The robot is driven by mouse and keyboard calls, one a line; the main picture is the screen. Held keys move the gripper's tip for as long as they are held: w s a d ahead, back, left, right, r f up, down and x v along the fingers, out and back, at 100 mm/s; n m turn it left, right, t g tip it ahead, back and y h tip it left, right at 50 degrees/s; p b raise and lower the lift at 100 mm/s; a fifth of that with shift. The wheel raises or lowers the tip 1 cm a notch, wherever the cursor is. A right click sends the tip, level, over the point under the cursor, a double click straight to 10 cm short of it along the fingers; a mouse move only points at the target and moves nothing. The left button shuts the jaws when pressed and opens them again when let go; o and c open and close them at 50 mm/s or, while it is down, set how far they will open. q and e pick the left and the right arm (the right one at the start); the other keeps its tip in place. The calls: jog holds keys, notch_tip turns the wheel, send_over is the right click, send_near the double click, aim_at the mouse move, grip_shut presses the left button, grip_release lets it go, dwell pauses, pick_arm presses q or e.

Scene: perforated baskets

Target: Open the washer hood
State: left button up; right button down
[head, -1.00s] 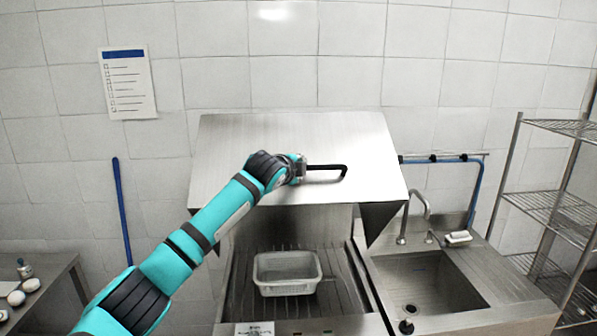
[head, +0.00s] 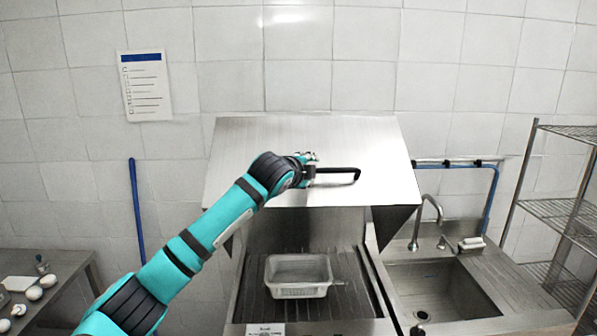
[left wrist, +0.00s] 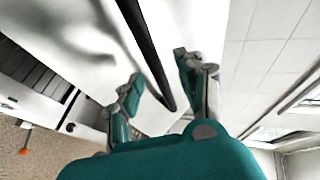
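The washer hood (head: 310,150) is a sloped steel cover in the head view, raised above the washer bed, with the space beneath it visible. Its black bar handle (head: 340,170) is on the front face. My left gripper (head: 311,168) is at the left end of the handle. In the left wrist view, the handle (left wrist: 150,55) runs between the two spread fingers of the left gripper (left wrist: 158,72), with gaps beside it, so the gripper looks open around it. My right gripper is not in view.
A pale perforated basket (head: 298,290) sits on the ribbed washer bed under the hood. A sink (head: 430,288) with a faucet is to the right, then a wire shelf (head: 560,212). A table (head: 62,290) with white items is at the left.

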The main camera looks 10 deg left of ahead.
pick_arm(q)
jog(key=v, duration=0.9)
